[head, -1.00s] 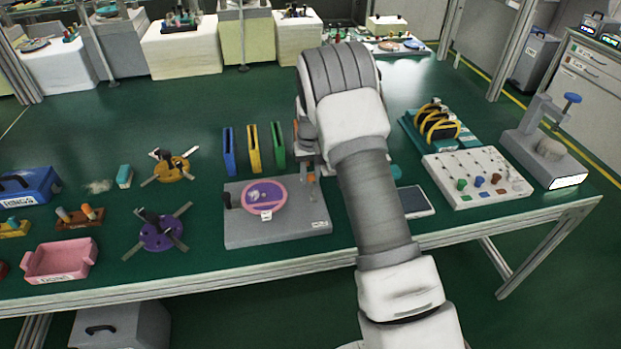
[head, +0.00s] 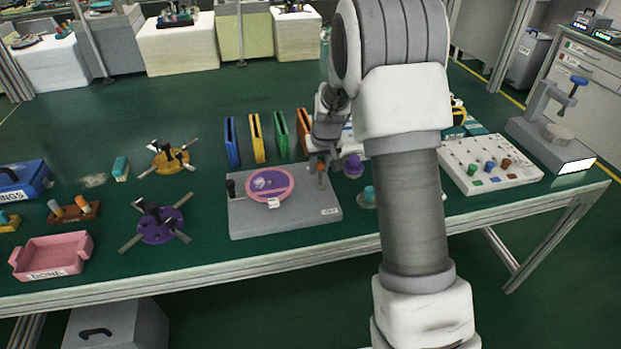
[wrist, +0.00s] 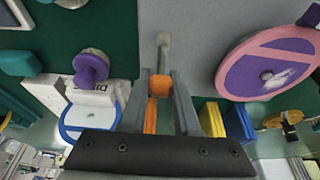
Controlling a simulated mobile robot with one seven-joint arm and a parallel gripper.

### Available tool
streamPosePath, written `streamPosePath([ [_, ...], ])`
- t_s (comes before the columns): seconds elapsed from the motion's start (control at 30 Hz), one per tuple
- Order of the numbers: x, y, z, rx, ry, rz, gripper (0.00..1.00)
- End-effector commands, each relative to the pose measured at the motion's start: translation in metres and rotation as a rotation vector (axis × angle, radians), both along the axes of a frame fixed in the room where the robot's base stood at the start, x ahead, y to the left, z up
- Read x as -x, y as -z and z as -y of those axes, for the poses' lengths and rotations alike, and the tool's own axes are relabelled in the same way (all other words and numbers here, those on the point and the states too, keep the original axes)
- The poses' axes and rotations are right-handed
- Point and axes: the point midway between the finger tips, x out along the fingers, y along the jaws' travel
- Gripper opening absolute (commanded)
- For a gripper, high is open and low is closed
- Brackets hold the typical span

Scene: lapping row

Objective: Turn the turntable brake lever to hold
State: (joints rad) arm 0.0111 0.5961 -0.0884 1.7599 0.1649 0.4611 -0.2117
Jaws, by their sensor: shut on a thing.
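The turntable (head: 268,183) is a round disc with a pink rim and purple top on a grey base plate (head: 285,222). It shows at the right of the wrist view (wrist: 262,72). The brake lever (head: 321,170) stands near the plate's right edge, with an orange grip and a grey stem. In the wrist view, the lever (wrist: 160,86) lies between the two fingers of my gripper (wrist: 161,92). My gripper (head: 320,158) is shut on its orange grip, reaching down from behind the plate. The fingers hide part of the grip. I cannot read a hold mark.
Blue (head: 231,142), yellow (head: 255,138) and green (head: 281,135) upright slabs stand behind the plate. A purple knob (head: 353,166) and a teal knob (head: 369,195) are close on the right. A purple fixture (head: 160,225) stands left. My arm hides the table's right middle.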

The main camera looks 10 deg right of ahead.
Motion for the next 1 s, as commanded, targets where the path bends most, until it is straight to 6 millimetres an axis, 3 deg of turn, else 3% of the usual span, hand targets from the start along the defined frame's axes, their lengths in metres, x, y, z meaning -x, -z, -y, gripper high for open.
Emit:
streamPosePath([
  [0.03, 0.002, 0.007, 0.004, -0.001, 0.004, 0.043, 0.0],
  [0.4, 0.017, 0.002, 0.011, 0.0, 0.003, 0.319, 0.0],
  [1.0, 0.043, 0.002, 0.01, -0.002, 0.0, 0.298, 0.0],
])
